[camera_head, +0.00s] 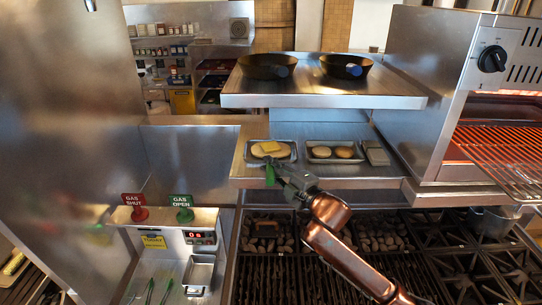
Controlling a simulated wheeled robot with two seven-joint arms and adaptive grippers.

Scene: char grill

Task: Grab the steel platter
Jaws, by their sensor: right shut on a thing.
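The steel platter (292,157) is a shallow rectangular tray on the lower steel shelf, holding a bun and a yellow slice of cheese. My right gripper (270,173) is at the platter's near rim, at the end of my copper-coloured arm coming from the lower right. It is shut on the rim, though the fingertips are small and the exact contact is hard to see. A green part shows at the fingertips. My left gripper is not in view.
A second tray (334,160) with two buns stands just right, beside a small steel container (376,153). Two dark pans (268,66) sit on the upper shelf (300,101) overhead. The grill (290,285) lies below; the glowing broiler (495,150) stands right.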

